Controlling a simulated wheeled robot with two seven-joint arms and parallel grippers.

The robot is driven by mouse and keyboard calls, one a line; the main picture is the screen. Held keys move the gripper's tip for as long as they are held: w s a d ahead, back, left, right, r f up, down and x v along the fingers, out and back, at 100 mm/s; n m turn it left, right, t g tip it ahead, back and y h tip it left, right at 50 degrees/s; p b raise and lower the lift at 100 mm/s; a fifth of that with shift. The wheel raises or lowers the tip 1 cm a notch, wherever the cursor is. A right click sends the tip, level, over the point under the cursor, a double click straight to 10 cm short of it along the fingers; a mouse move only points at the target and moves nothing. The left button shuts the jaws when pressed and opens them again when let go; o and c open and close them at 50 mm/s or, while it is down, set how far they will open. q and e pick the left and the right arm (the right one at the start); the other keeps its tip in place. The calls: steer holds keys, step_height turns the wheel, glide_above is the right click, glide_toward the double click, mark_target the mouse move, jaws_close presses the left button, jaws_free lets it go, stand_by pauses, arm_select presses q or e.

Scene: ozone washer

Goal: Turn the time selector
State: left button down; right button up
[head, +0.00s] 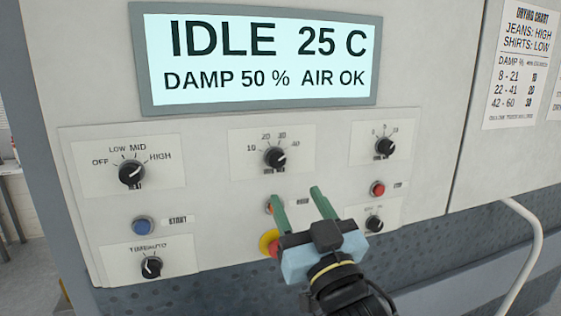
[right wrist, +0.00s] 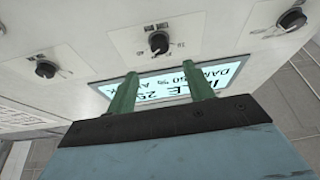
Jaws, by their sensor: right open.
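The selector dial (head: 275,157) marked 10, 20, 30 and 40 is a black knob in the upper middle of the panel, with its white pointer to the upper right, near 40. The label under it is blurred. In the right wrist view, upside down, a middle knob (right wrist: 159,42) lies just beyond my fingertips. My right gripper (head: 296,195) has green fingers spread apart, with nothing between them. It is below and slightly right of the dial, apart from it. Its fingers also show in the wrist view (right wrist: 161,80). My left gripper is not in view.
Above is a display (head: 262,55) reading IDLE 25 C, DAMP 50 %, AIR OK. Nearby are an OFF/LOW/MID/HIGH knob (head: 131,172), an upper right knob (head: 385,146), a blue START button (head: 143,226) and a red button (head: 377,188). A drying chart (head: 519,75) hangs at right, listing 42-60 as 30.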

mark_target(278, 161)
steer(key=p+x, duration=0.2)
steer(key=x, duration=0.7)
steer(key=shift+w+a, duration=0.1)
steer(key=shift+w, duration=0.15)
steer(key=c, duration=1)
